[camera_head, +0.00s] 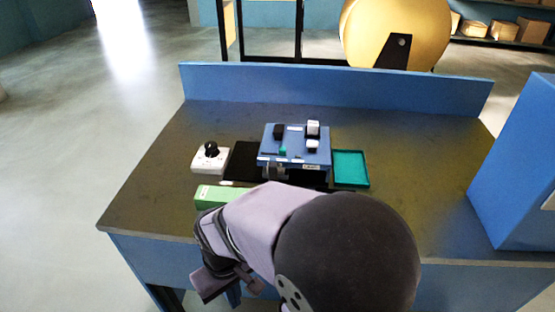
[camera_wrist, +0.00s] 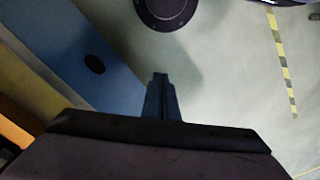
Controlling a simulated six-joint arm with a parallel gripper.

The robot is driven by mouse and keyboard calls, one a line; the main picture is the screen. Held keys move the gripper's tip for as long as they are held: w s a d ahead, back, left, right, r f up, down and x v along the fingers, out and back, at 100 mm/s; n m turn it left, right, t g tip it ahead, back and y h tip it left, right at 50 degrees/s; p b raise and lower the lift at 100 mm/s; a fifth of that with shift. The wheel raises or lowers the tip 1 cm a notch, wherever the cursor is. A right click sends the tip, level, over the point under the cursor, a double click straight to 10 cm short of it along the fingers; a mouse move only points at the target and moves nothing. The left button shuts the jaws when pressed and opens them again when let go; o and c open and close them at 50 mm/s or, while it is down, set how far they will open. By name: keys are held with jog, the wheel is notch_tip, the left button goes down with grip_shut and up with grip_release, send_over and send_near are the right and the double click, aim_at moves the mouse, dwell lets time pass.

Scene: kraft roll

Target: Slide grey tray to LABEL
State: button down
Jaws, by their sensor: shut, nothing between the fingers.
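A blue raised stand (camera_head: 296,146) is on the table, with black, white and green items on top and small white labels along its front edge. One label (camera_head: 311,166) has dark lettering too small to read surely. I cannot make out a grey tray for certain; my arm hides part of the area in front of the stand. My gripper shows in the wrist view (camera_wrist: 161,95), its fingers together and empty, pointing at the floor beside the blue table side.
A teal tray (camera_head: 351,168) lies right of the stand, a black flat panel (camera_head: 243,162) left of it. A white box with a black knob (camera_head: 210,157) and a green block (camera_head: 222,195) are at left. A blue box (camera_head: 520,170) stands far right. A low wall (camera_head: 335,92) closes the back.

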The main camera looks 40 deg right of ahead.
dwell(0.4)
